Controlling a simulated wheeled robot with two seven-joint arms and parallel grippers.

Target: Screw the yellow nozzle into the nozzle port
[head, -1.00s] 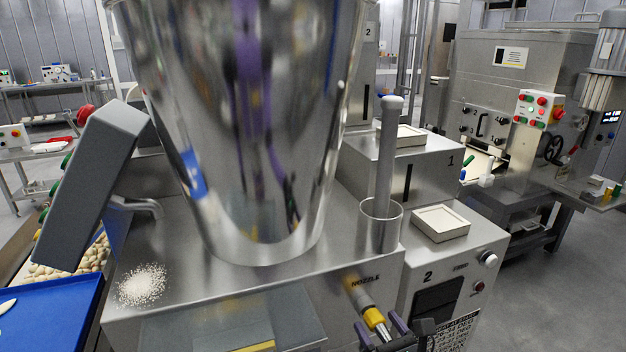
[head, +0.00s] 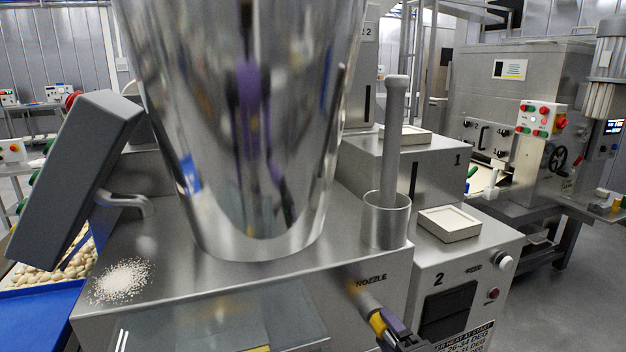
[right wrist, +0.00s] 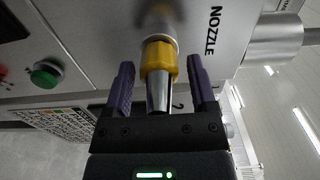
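The yellow nozzle (head: 377,322) has a yellow collar and a silver tip. It sits at the nozzle port (head: 366,299) on the front of the steel machine, under the printed word NOZZLE. In the right wrist view the yellow collar (right wrist: 159,62) meets the metal port (right wrist: 160,22); how deep it is seated I cannot tell. My right gripper (right wrist: 162,88) is open, its purple fingers on either side of the nozzle with a gap on each side. In the head view the right gripper (head: 398,334) partly hides the silver tip. My left gripper is not in view.
A large shiny hopper (head: 250,130) stands on the machine. A steel cup (head: 386,222) with an upright rod is at its right. A unit marked 2 (head: 459,255) with knobs stands right of the port. A green button (right wrist: 46,74) is near the gripper.

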